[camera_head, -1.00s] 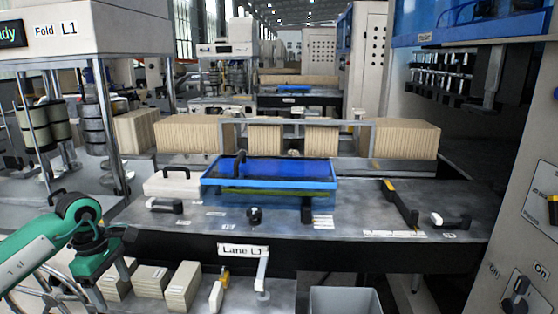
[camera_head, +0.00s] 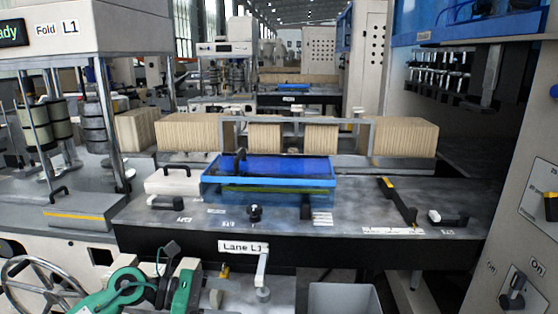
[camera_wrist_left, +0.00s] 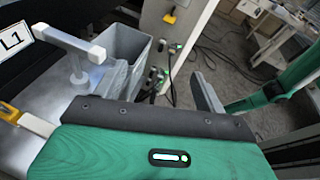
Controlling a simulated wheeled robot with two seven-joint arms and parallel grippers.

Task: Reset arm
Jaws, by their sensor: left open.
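My left arm comes in low at the bottom left of the head view, with green links and a dark wrist. My left gripper (camera_head: 186,291) is at the arm's end, below the front edge of the Lane L1 table (camera_head: 190,238). It is open, and I see nothing held in it. Its fingertips are not clearly shown. In the left wrist view, a large green, wood-grained surface with a dark riveted edge fills the bottom; I cannot tell what it is. A green arm link, apparently mine, crosses that view's right side. My right gripper is not in view.
A blue tray (camera_head: 213,187) lies on the table. A grey bin (camera_head: 343,299) stands below its front edge, and also shows in the left wrist view (camera_wrist_left: 127,45). A white lever (camera_head: 262,268) stands just right of my left gripper. A handwheel (camera_head: 33,277) is at the left.

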